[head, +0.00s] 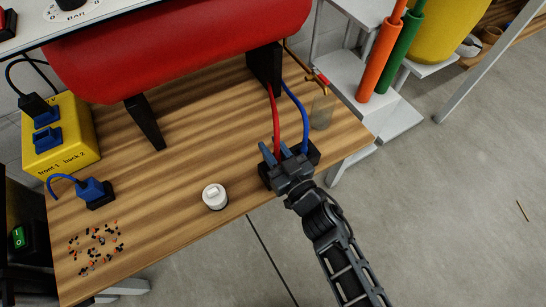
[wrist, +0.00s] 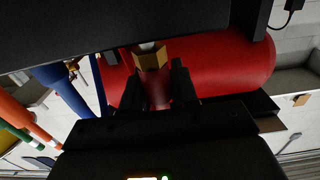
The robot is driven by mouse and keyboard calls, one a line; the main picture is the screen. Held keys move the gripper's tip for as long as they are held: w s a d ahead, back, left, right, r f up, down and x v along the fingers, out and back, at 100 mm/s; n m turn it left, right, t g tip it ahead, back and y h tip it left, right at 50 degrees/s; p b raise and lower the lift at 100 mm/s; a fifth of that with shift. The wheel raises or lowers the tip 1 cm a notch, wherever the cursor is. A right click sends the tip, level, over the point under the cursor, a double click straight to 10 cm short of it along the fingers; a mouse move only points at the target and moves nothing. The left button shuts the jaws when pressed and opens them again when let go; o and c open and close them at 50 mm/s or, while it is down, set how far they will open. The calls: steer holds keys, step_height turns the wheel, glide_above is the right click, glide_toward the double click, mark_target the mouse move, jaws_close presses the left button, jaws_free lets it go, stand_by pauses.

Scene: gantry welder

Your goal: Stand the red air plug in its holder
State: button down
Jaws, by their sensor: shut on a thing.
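The red hose (head: 273,118) comes down from the black bracket to my gripper (head: 277,150). My gripper is shut on the red air plug, which its fingers mostly hide in the head view. In the wrist view a brass hex fitting of the red air plug (wrist: 151,58) shows between the fingers (wrist: 156,90). The black holder (head: 314,153) sits at the table's front edge, right at and partly behind my gripper. The blue hose (head: 303,115) runs down to it on the right. Whether the red plug is in the holder or above it is hidden.
A large red tank (head: 190,45) stands over the back of the wooden table (head: 170,170). A white round knob-like part (head: 215,196) stands left of my gripper. A yellow box (head: 62,135) and scattered small bits are at the left.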

step_height(320, 180, down, 4)
steer(key=shift+r+b, duration=0.2)
steer(key=shift+b, duration=0.9)
steer(key=shift+r, duration=0.1)
steer(key=c, duration=1.3)
jaws_free()
steer(key=shift+f, duration=0.2)
steer(key=shift+c, duration=0.2)
steer(key=o, duration=0.5)
steer(key=shift+r, duration=0.1)
steer(key=shift+d+r, duration=0.1)
steer(key=shift+r, duration=0.05)
steer(key=p+v, duration=0.2)
steer(key=v, duration=1)
